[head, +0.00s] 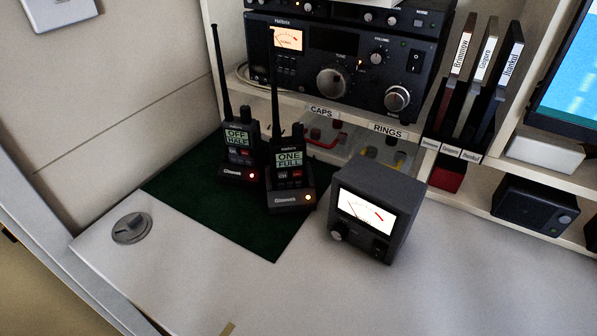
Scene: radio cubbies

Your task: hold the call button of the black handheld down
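Two dark handheld radios stand upright in charging cradles on a green mat (262,232). The left handheld (238,150) has a screen that seems to read "OFF HALF", and its cradle (238,173) shows a red light. Neither of my grippers is in view.
A grey meter box (376,208) stands right of the mat. Behind are a large black radio (345,65) on a shelf and clear bins labelled "CAPS" and "RINGS". The front desk is mostly clear.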

